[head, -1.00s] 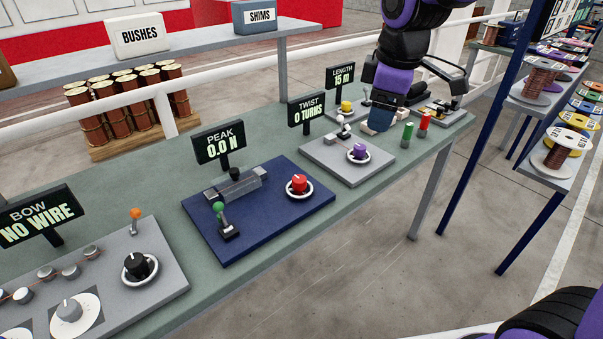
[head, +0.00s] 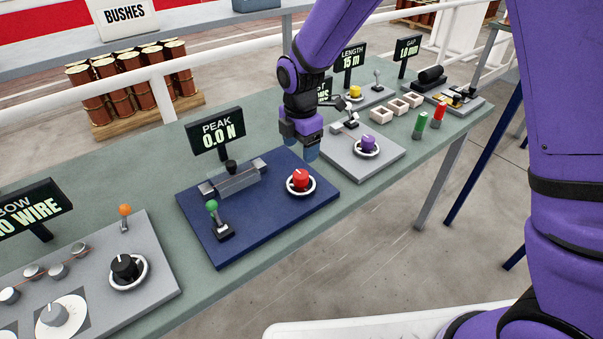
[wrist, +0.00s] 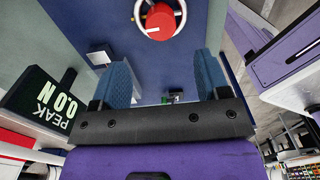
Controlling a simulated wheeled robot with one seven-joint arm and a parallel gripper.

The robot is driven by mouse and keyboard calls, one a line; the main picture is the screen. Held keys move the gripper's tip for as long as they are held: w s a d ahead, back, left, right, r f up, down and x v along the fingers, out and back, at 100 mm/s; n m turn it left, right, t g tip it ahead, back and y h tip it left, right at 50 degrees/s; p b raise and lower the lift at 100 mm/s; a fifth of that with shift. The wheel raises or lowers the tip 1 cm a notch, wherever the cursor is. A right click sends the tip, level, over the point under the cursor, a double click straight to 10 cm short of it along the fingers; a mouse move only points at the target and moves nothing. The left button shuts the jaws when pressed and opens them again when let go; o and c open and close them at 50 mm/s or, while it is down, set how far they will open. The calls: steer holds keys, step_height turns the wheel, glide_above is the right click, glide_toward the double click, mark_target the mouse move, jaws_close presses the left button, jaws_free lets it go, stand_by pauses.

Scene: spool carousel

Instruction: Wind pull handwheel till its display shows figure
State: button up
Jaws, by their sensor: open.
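The pull handwheel is a red knob (head: 300,179) in a white ring on a dark blue base plate (head: 262,238) in the head view. Its display (head: 216,133) stands behind the plate and reads PEAK 0.0 N. In the wrist view the red knob (wrist: 160,21) is at the top, beyond the fingertips, and the display (wrist: 43,103) shows upside down at the left. My gripper (wrist: 164,77) is open, with nothing between its blue fingers. In the head view my gripper (head: 300,145) hangs just behind and above the red knob, apart from it.
A lever with a green ball (head: 212,207) and a grey clamp (head: 233,178) share the blue plate. The plate with the purple knob (head: 368,142) is close on the right. A black knob (head: 125,267) and an orange-tipped lever (head: 125,212) are on the left plate.

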mark_target(301, 174)
step_height(301, 174, down, 10)
steer(key=shift+r, duration=0.1)
stand_by(0.4)
steer(key=c, duration=0.9)
